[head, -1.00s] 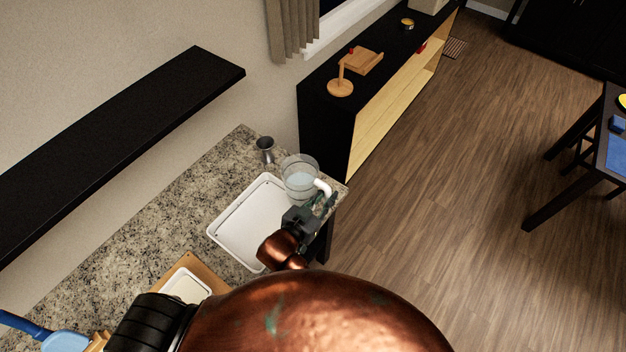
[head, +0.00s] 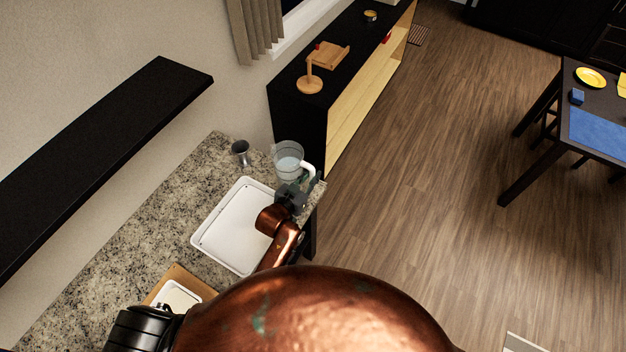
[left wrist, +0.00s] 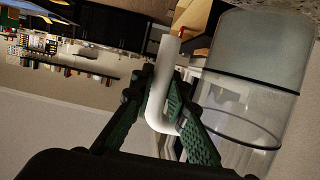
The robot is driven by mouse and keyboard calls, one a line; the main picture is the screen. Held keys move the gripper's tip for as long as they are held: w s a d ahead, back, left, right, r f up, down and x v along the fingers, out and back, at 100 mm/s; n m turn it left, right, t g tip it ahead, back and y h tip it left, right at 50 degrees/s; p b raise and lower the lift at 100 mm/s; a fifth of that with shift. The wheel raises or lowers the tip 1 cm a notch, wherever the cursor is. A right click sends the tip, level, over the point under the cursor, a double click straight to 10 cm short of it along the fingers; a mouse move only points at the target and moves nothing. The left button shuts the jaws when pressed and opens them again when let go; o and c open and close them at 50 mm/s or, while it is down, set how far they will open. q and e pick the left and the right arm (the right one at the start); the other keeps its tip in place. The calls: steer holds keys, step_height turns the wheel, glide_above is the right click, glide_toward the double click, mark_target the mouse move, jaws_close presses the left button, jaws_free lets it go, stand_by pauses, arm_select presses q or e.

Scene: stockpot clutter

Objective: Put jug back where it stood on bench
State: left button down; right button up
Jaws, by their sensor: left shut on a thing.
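The jug (head: 288,160) is clear with a white handle and shows a pale blue-grey content. It is at the far right end of the granite bench (head: 140,235) in the head view. I cannot tell whether its base touches the bench. My left gripper (head: 301,190) is shut on the jug's white handle. In the left wrist view the green-padded fingers of the left gripper (left wrist: 168,112) lie on both sides of the handle, and the jug (left wrist: 250,90) fills the right side. My right gripper is not in view.
A white tray (head: 222,246) lies on the bench just left of the jug. A small metal cup (head: 240,150) stands behind the tray. A wooden board (head: 165,285) is nearer. A black shelf (head: 110,150) runs along the wall.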

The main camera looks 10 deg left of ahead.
arm_select(q)
steer(key=shift+w+d+f, duration=0.1)
steer(key=shift+w+f, duration=0.25)
steer(key=shift+w, duration=0.1)
steer(key=shift+w+f, duration=0.2)
steer(key=shift+f, duration=1.55)
steer(key=c, duration=1.9)
jaws_free()
steer(key=shift+f, duration=0.2)
steer(key=shift+s, duration=0.1)
steer(key=v, duration=1.2)
steer(key=shift+r, duration=0.15)
